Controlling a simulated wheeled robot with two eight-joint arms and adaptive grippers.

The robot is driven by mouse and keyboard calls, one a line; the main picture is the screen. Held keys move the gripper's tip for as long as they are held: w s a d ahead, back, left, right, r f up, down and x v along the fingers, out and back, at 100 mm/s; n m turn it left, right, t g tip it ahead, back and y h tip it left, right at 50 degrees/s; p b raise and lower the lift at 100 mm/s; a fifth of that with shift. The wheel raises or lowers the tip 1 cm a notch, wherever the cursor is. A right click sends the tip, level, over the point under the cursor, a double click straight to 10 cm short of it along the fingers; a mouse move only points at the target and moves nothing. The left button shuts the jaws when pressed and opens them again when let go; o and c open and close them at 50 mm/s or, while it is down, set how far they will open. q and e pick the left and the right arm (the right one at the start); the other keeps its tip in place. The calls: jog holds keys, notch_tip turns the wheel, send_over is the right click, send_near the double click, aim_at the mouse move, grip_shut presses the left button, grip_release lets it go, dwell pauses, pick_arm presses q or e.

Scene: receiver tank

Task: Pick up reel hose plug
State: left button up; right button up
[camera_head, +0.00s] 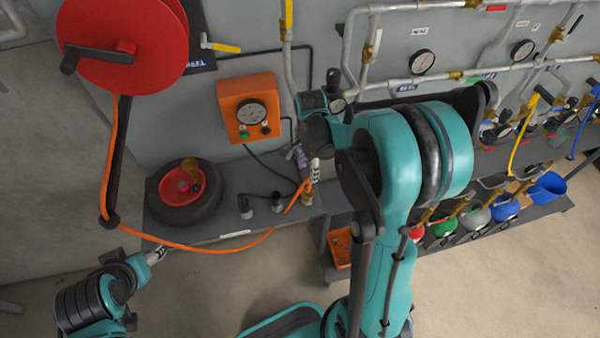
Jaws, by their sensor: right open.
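The orange reel hose runs down from the red reel (122,45), sags over the bench front and rises to its plug end (303,190) beside a brass fitting (308,198) at the bench's right end. My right gripper (315,178) points down just above this plug end, with its jaws open. The plug is small and partly hidden, so I cannot tell whether the fingers touch it. My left gripper (156,254) is at the lower left, in front of the bench and close to the sagging hose. Its jaws are too small to read.
The bench (225,215) carries a black tyre with a red hub (182,185) and several dark fittings. An orange gauge box (251,110) hangs above. Pipes, gauges and valves line the wall to the right. Floor in front is clear.

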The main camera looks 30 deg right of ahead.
aim_at(308, 183)
jog(key=f, duration=0.2)
jog(key=f+b, duration=0.1)
jog(key=f, duration=0.1)
jog(key=f+b, duration=0.1)
jog(key=f, duration=0.2)
jog(key=shift+s+f, duration=0.1)
jog(key=shift+s, duration=0.25)
grip_shut()
